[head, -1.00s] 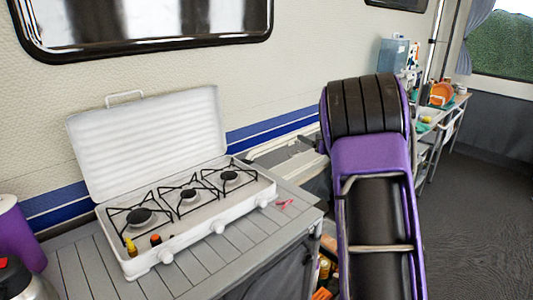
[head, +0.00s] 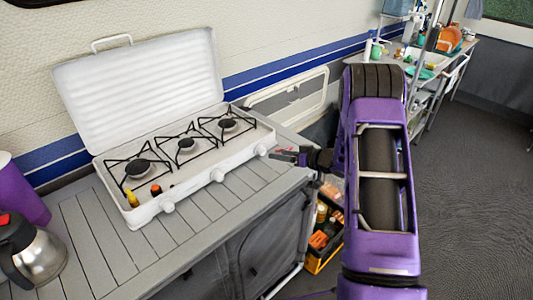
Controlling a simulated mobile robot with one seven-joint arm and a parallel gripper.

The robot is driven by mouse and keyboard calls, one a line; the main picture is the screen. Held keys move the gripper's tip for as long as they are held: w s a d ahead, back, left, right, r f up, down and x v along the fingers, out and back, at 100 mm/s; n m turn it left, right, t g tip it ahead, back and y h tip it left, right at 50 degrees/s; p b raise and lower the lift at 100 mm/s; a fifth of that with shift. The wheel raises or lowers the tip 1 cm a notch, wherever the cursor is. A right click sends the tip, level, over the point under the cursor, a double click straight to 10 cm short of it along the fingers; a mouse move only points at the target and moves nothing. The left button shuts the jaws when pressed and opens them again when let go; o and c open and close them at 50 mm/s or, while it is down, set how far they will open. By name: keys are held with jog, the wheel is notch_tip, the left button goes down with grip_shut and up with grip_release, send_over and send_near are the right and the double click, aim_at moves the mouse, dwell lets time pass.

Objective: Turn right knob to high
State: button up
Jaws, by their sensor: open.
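A white camping stove (head: 200,185) with its lid raised stands on the grey slatted table. Three knobs sit along its front edge: the left knob (head: 167,206), the middle knob (head: 218,176) and the right knob (head: 261,150). All three are white, and their settings are too small to read. My gripper (head: 280,154) is open and empty, just to the right of the right knob at about its height. Whether a fingertip touches the knob cannot be told. My purple arm hides part of the space behind it.
A steel kettle (head: 38,250) and a purple container (head: 22,198) stand at the table's left. Two small bottles are by the left burner. A yellow-edged crate (head: 322,255) of goods sits below the table's right end. The table's front is clear.

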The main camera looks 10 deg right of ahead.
aim_at(264, 152)
jog(key=x, duration=0.7)
jog(key=shift+w+a+f, duration=0.15)
jog(key=shift+w+a, duration=0.05)
jog(key=shift+w, duration=0.05)
grip_shut()
